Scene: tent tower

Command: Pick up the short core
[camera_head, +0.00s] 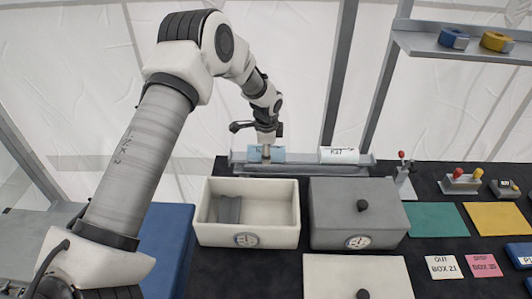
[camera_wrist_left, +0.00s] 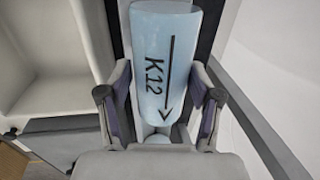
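A light-blue cylindrical core (camera_wrist_left: 165,55) marked K12 with an arrow lies in the wrist view; it also shows at the left of the rack in the head view (camera_head: 277,155). My left gripper (camera_wrist_left: 160,112) is open, with one finger on each side of the core's near end. The gripper (camera_head: 266,150) hides part of this core in the head view. A white core (camera_head: 339,155) with a black marking lies at the rack's right. I cannot tell from these views which core is shorter. My right gripper is out of view.
The grey rack (camera_head: 303,168) stands at the table's back. In front are an open cream box (camera_head: 277,233) with a grey piece inside and a closed grey box (camera_head: 335,220). A shelf (camera_head: 440,46) holds two tape rolls at the upper right.

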